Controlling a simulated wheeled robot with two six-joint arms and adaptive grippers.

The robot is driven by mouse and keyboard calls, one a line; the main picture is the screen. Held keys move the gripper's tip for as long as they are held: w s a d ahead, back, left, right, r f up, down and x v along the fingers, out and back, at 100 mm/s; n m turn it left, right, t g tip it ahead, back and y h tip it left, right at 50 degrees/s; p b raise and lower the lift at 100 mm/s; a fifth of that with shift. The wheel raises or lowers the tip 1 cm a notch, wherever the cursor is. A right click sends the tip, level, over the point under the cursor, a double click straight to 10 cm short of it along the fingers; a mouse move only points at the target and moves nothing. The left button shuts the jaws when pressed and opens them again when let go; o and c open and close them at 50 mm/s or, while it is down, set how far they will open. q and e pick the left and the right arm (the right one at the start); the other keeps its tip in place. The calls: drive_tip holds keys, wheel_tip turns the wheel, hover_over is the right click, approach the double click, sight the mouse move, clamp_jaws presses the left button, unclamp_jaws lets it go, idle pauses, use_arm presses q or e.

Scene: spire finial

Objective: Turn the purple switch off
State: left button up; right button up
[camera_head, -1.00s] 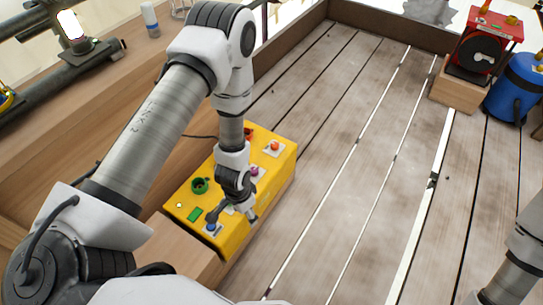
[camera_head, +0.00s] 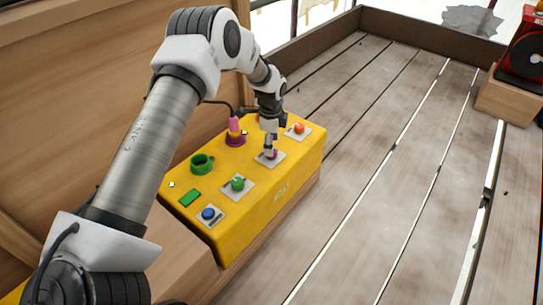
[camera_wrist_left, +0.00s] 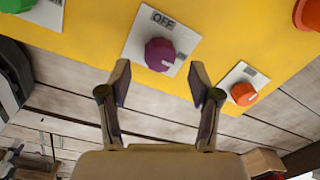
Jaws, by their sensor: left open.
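The purple switch (camera_wrist_left: 160,55) is a round knob with a white pointer mark, on a white plate on the yellow box (camera_head: 255,215). A label reading OFF stands above it in the left wrist view, and another label lies to its right. The pointer mark aims to the lower right, toward that second label, not at OFF. In the head view the purple switch (camera_head: 272,155) is partly hidden by my gripper. My left gripper (camera_wrist_left: 160,82) is open, with its fingertips on either side of the knob's near edge. I cannot tell whether they touch it.
A green ring (camera_head: 202,164) and a pink-handled part (camera_head: 235,132) stand behind.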

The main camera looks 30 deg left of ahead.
use_arm(q)
wheel_tip(320, 180, down, 3)
drive_tip(key=shift+w+f+b, duration=0.1)
drive_tip(key=shift+f+b, duration=0.1)
drive_tip(key=shift+b, duration=0.25)
drive_tip(key=shift+r, duration=0.1)
use_arm(e)
drive_tip(key=shift+f, duration=0.85)
use_arm(q)
drive_tip(key=c, duration=1.1)
drive_tip(key=shift+c, duration=0.2)
use_arm(e)
drive_tip(key=shift+r, duration=0.2)
